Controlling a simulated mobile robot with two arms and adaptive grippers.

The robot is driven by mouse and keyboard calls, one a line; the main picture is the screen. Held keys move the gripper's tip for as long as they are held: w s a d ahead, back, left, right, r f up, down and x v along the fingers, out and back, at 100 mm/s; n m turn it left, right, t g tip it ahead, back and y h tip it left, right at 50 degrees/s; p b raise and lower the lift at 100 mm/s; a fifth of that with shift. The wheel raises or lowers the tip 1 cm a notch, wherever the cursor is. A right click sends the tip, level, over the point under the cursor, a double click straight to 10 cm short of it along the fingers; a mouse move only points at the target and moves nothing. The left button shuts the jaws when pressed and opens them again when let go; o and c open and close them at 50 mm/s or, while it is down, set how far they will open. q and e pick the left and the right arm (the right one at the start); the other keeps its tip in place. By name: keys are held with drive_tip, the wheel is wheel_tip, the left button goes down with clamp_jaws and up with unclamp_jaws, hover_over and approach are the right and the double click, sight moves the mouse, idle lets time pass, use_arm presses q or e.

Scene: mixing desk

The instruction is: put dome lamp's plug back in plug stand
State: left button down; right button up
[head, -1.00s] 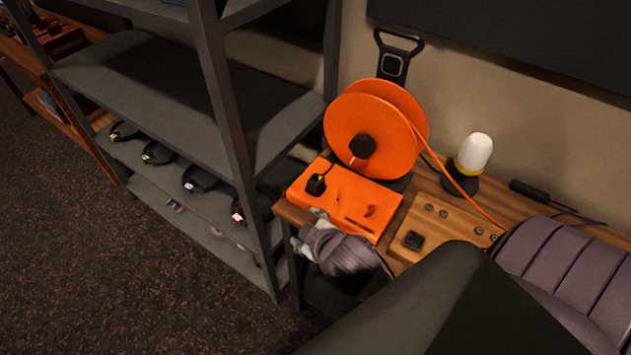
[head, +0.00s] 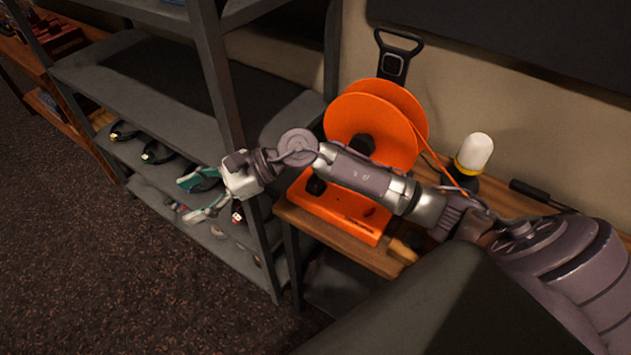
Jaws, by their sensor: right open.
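The dome lamp (head: 474,152), a white dome on a dark base, stands upright on the desk behind my right arm. A small black plug-like piece (head: 316,186) sits on the left end of the orange slotted block (head: 352,235). I cannot tell whether it is the lamp's plug. The wooden board (head: 402,252) beside the block may be the plug stand; my arm hides most of it. My right gripper (head: 186,200) is open and appears empty, left of the desk in front of the shelf, well apart from the block. My left gripper is not in view.
An orange reel (head: 372,120) stands behind the block. The grey shelf rack (head: 228,130) is at the left, its post close to my right gripper. Dark looped items (head: 158,152) lie on its lower shelf. A black handled object (head: 395,58) stands by the wall. Floor at left is clear.

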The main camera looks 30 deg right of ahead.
drive_tip(key=d+f+n+g+h, duration=0.1)
drive_tip(key=d+f+n+h, duration=0.1)
drive_tip(key=d+f+h, duration=0.15)
drive_tip(key=n+g+h, duration=0.3)
drive_tip(key=n+h, duration=0.1)
drive_tip(key=h, duration=0.7)
approach(316, 183)
drive_tip(key=shift+w+d+f, duration=0.65)
drive_tip(key=shift+f, duration=0.15)
wheel_tip(316, 183, down, 8)
drive_tip(key=b, duration=0.5)
drive_tip(key=shift+b, duration=0.3)
drive_tip(key=shift+f+b, duration=0.4)
drive_tip(key=shift+f, duration=0.05)
drive_tip(key=shift+a+r, duration=0.1)
